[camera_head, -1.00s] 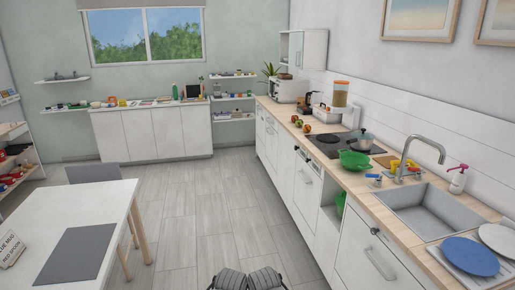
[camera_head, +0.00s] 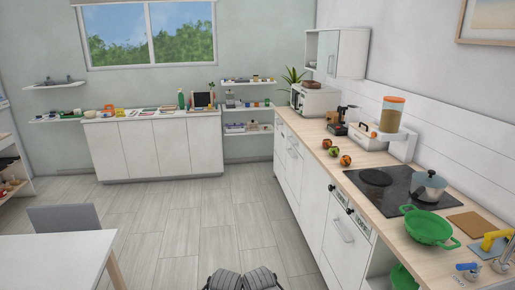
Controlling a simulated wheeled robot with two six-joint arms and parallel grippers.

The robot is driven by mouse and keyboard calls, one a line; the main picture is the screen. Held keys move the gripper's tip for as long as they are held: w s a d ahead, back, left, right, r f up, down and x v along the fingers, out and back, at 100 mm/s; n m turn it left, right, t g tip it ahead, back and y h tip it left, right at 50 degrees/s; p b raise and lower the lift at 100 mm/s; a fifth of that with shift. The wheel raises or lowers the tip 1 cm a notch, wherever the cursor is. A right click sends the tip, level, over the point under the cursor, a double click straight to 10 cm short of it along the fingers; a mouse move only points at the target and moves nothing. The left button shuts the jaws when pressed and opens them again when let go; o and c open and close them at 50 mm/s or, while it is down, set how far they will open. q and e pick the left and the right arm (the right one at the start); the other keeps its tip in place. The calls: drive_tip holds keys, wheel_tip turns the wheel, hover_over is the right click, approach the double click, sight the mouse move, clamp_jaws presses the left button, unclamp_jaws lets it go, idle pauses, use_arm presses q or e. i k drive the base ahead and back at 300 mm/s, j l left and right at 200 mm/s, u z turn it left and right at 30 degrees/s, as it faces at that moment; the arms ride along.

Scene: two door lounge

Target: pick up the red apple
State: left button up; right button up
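Several small round fruits lie on the wooden counter (camera_head: 300,125), left of the hob and near the counter's front edge. The nearest is an orange-red fruit (camera_head: 345,160). Behind it is a green fruit (camera_head: 333,152), and farthest is a dark red fruit (camera_head: 327,143). They are too small to tell which is the red apple. Two dark grey striped parts of mine show at the bottom edge, but no gripper fingers are in view. The fruits are well ahead of me and untouched.
The black hob (camera_head: 375,183) bears a lidded pot (camera_head: 428,186). A green colander (camera_head: 428,227) stands beside it. A white table (camera_head: 50,262) and grey chair (camera_head: 65,217) are at the left. The floor (camera_head: 190,220) between table and counter is clear.

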sight(327, 143)
drive_tip(key=i, duration=0.9)
drive_tip(key=i+j, duration=0.1)
drive_tip(key=i, duration=0.85)
drive_tip(key=i+l+z, duration=0.1)
drive_tip(key=i+z, duration=0.6)
drive_tip(key=i, duration=0.25)
drive_tip(key=i+j+z, duration=0.15)
drive_tip(key=i+z, duration=0.2)
drive_tip(key=i, duration=0.1)
